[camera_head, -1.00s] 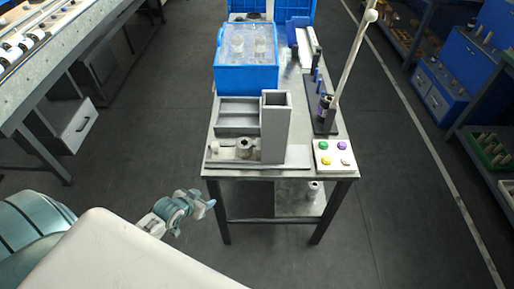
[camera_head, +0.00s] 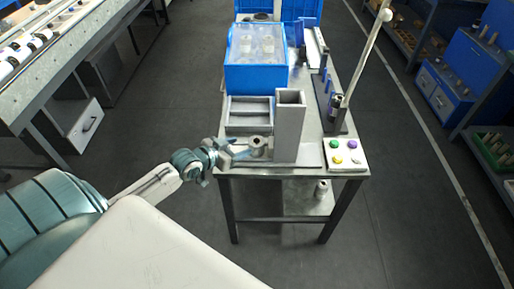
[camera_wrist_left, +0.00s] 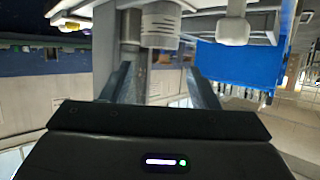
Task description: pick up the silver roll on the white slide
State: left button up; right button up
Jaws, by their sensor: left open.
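The silver roll (camera_head: 257,146) stands upright on the pale slide at the front of the grey fixture, left of the tall grey column (camera_head: 289,125). My left gripper (camera_head: 238,152) is just left of the roll, with its fingers pointing right toward it. It is open, and no roll is held in it. In the left wrist view, a pale cylinder with printed lines (camera_wrist_left: 160,25) shows beyond the open fingers (camera_wrist_left: 160,85); it looks like this roll. The gripper hides part of the slide in the head view. My right gripper is not in view.
A blue crate (camera_head: 256,76) stands behind the grey tray (camera_head: 249,101). A button box (camera_head: 346,156) sits at the table's front right, near a tilted pole (camera_head: 362,55). Another roll (camera_head: 321,188) stands on the lower shelf.

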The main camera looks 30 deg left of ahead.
aim_at(255, 142)
pick_arm(q)
jog(key=x, duration=0.8)
jog(key=shift+d+f+p, duration=0.1)
jog(key=shift+f+p, duration=0.05)
jog(key=shift+p, duration=0.2)
jog(key=shift+s, duration=0.1)
jog(key=c, duration=0.7)
